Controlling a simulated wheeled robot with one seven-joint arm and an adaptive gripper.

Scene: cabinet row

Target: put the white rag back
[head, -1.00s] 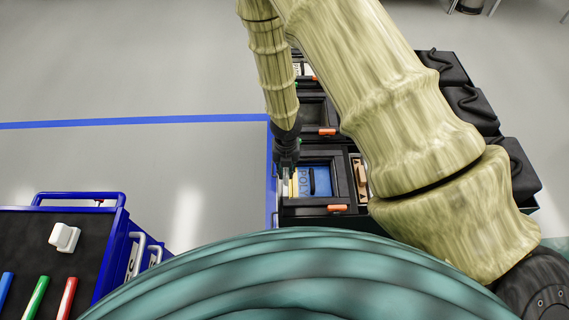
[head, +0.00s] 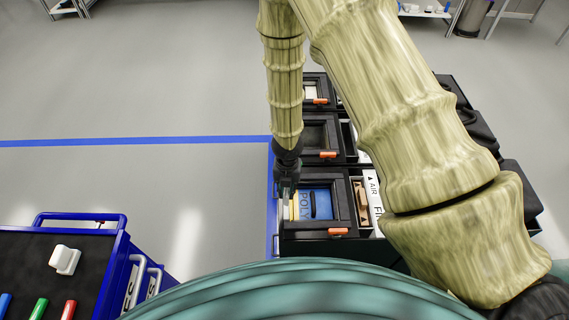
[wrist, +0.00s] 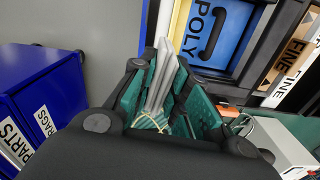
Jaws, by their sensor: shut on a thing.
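My gripper (head: 287,190) is shut on a pale folded strip, which looks like the white rag (wrist: 161,75). In the wrist view the rag stands out between the two teal-padded fingers. The drawer holds a blue panel marked POLY (wrist: 214,30). I cannot tell whether the rag touches the drawer. A blue cabinet carries a RAGS label (wrist: 45,121) and a PARTS label (wrist: 15,143) in the wrist view.
A blue cart (head: 113,240) stands at lower left, with a white block (head: 65,259) and coloured sticks on its dark top. More black drawers with orange latches (head: 327,154) lie beyond. Open grey floor (head: 140,190) lies between cart and drawers.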

